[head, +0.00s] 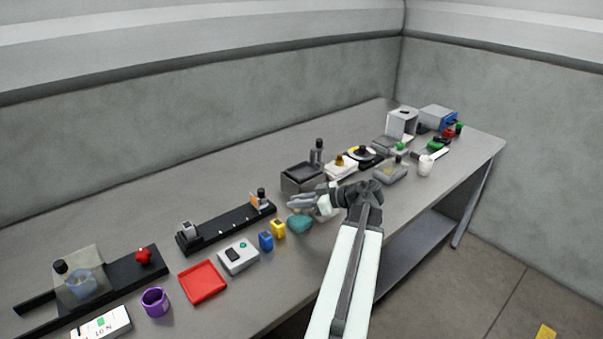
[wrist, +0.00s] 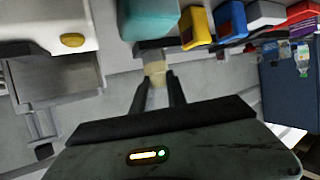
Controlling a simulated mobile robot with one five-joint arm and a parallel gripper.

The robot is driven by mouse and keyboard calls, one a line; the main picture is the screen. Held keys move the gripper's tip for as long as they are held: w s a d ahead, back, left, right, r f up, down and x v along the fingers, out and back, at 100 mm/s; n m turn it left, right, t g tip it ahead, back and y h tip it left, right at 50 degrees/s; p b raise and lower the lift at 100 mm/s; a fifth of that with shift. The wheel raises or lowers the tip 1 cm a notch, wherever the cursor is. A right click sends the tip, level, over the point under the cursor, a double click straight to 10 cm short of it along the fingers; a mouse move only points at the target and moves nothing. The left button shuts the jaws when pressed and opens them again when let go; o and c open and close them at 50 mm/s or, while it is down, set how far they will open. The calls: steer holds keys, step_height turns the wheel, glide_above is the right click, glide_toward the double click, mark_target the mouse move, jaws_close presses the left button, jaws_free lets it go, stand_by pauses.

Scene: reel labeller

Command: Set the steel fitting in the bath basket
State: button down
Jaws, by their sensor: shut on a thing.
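My gripper (head: 299,201) is above the bench, beside the front of a dark grey open-topped box (head: 302,178), which looks like the bath. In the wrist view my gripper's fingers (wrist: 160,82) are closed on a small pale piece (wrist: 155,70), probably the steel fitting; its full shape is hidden. The box also shows at the left of the wrist view (wrist: 60,82), apart from the fingers. I cannot make out a separate basket inside it. In the head view the held piece is too small to tell.
A teal block (head: 300,223) lies just in front of the gripper. Yellow (head: 278,228) and blue (head: 265,241) holders stand nearby. A black rail (head: 228,230) is to the left. A white unit with a yellow knob (head: 341,169) stands right of the grey box.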

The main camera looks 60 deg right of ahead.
steer(key=s+d+r+m+h+p, duration=0.3)
steer(key=d+r+p, duration=0.3)
steer(key=r+p, duration=0.15)
steer(key=w+d+b, duration=0.1)
steer(key=w+d, duration=0.2)
steer(key=w+d+b, duration=0.1)
steer(key=w+d, duration=0.2)
steer(key=w, duration=0.1)
steer(key=w+d+f, duration=0.1)
steer(key=w+d, duration=0.3)
steer(key=shift+w+b, duration=0.1)
steer(key=shift+b, duration=0.3)
steer(key=f+b, duration=0.4)
steer(key=shift+w+d+f, duration=0.1)
steer(key=shift+w+d, duration=0.2)
steer(key=shift+w, duration=0.1)
steer(key=shift+r, duration=0.25)
steer(key=shift+f, duration=0.2)
steer(key=c, duration=1.3)
jaws_free()
steer(key=shift+r, duration=0.1)
